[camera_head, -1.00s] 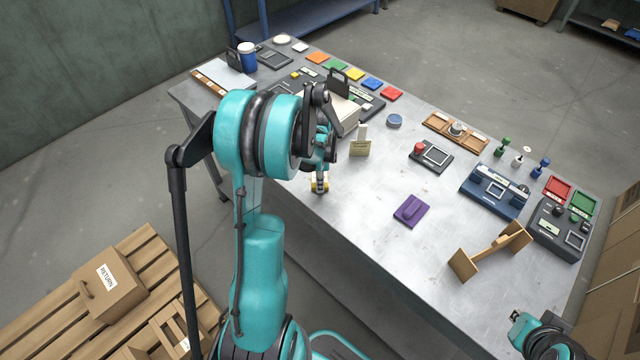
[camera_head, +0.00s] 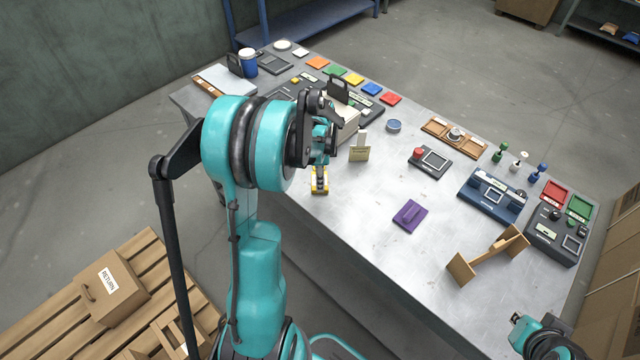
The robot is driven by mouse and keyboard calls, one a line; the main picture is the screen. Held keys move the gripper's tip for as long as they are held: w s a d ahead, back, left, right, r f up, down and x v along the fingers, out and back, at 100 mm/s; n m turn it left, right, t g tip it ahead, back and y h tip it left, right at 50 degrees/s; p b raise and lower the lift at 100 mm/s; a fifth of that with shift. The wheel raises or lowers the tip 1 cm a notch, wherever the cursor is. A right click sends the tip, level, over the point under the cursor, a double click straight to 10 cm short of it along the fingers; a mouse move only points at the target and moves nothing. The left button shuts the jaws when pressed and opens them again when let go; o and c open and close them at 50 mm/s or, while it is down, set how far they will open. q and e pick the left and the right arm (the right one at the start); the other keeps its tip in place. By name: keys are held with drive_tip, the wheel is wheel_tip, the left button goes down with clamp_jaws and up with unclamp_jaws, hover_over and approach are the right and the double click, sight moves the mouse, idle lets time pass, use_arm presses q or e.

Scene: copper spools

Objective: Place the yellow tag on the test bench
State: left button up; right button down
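A small yellow piece (camera_head: 320,190) with pale parts shows at the fingertips of my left gripper (camera_head: 320,177), low at the near edge of the metal bench (camera_head: 350,215). The dark fingers cover its middle, so I cannot tell whether they grip it or only stand around it. A flat yellow tile (camera_head: 354,79) lies in the row of coloured tiles at the back of the bench. My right gripper (camera_head: 517,328) shows only in part at the bottom right, away from these things; its fingers are not clear.
A blue device (camera_head: 492,194) is further right. Bare metal lies between the sign and the purple block.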

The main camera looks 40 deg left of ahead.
use_arm(q)
wheel_tip(320, 180, up, 7)
drive_tip(key=p, duration=0.2)
drive_tip(key=s+d+r+n+t+y, duration=0.1)
drive_tip(key=s+d+r+n+t, duration=0.25)
drive_tip(key=d+r, duration=0.6)
drive_tip(key=s+d+n+t, duration=0.2)
drive_tip(key=s+d+n, duration=0.1)
drive_tip(key=d, duration=0.3)
drive_tip(key=s+d+f+n+t, duration=0.1)
drive_tip(key=s+d+n, duration=0.2)
drive_tip(key=s+d, duration=0.2)
drive_tip(key=shift+d+t+h, duration=0.35)
drive_tip(key=shift+d+h, duration=0.05)
drive_tip(key=shift+d, duration=0.25)
drive_tip(key=shift+n, duration=0.25)
wheel_tip(320, 180, down, 4)
drive_tip(key=b, duration=0.5)
drive_tip(key=shift+f, duration=0.25)
